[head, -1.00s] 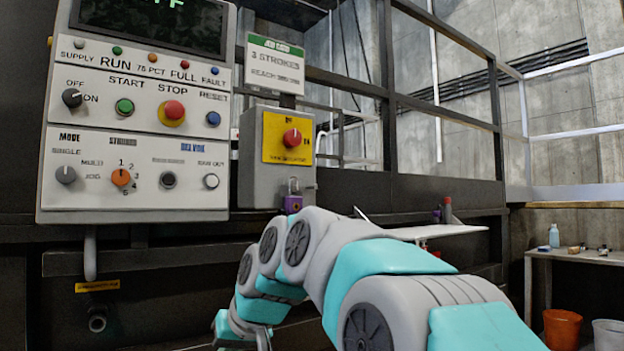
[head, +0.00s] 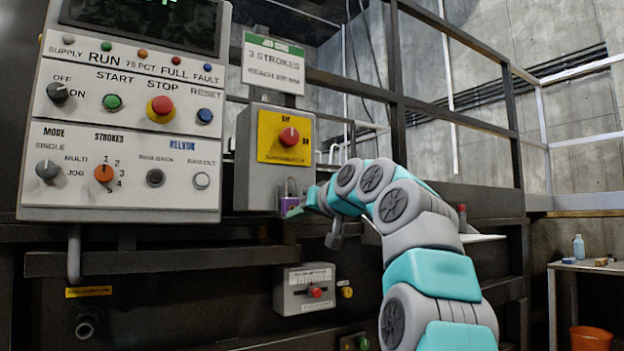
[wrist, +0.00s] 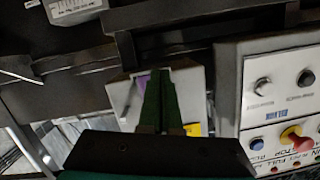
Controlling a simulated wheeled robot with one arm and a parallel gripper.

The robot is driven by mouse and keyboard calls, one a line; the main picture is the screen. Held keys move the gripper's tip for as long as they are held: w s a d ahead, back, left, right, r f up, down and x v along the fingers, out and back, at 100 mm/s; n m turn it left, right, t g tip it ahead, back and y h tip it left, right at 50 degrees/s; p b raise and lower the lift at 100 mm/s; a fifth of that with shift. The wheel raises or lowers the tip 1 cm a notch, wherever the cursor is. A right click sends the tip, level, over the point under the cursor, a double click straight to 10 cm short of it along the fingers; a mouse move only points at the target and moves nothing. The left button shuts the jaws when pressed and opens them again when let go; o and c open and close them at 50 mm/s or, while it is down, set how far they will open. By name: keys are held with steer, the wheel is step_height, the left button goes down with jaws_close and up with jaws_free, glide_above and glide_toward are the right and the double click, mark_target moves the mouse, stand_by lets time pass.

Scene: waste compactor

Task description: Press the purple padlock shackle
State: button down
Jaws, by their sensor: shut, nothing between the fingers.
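The purple padlock (head: 290,206) hangs at the bottom of the grey isolator box (head: 246,178), which has a yellow plate and a red knob. Its shackle (head: 291,187) stands up above the purple body in the head view. My gripper (head: 302,207) is right beside the padlock's right side; I cannot tell whether it touches. In the wrist view my gripper (wrist: 160,80) has its green fingers together, pointing at the box, whose yellow plate shows to the right of the fingers. Only a small purple patch shows by the fingertips, and the fingers hide most of the padlock there.
The control panel (head: 120,185) with buttons and knobs stands left of the box. A smaller grey box (head: 304,290) with a red button is mounted below. Railings (head: 450,105) run behind. A table (head: 590,267) with a bottle and an orange bucket (head: 590,339) stand at the right.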

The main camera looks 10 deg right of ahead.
steer(key=s+d+r+n+t+b, duration=0.1)
steer(key=s+r+t, duration=0.1)
steer(key=r, duration=0.3)
steer(key=s+d+r+n+t+y+b, duration=0.1)
steer(key=s+d+r+t, duration=0.1)
steer(key=s+r+t, duration=0.1)
steer(key=shift+s+r+n+t+b, duration=0.2)
steer(key=shift+r+n+t+b, duration=0.15)
steer(key=shift+r+t, duration=0.6)
steer(key=shift+r+g, duration=0.25)
steer(key=shift+w+r, duration=0.1)
steer(key=shift+w, duration=0.05)
steer(key=shift+p+x, duration=2.45)
steer(key=shift+x, duration=2.3)
steer(key=shift+w+f+b, duration=0.15)
steer(key=shift+f+b, duration=0.2)
steer(key=shift+f, duration=0.15)
steer(key=shift+a+f+b, duration=0.1)
steer(key=shift+f+b, duration=0.45)
steer(key=shift+f, duration=1.05)
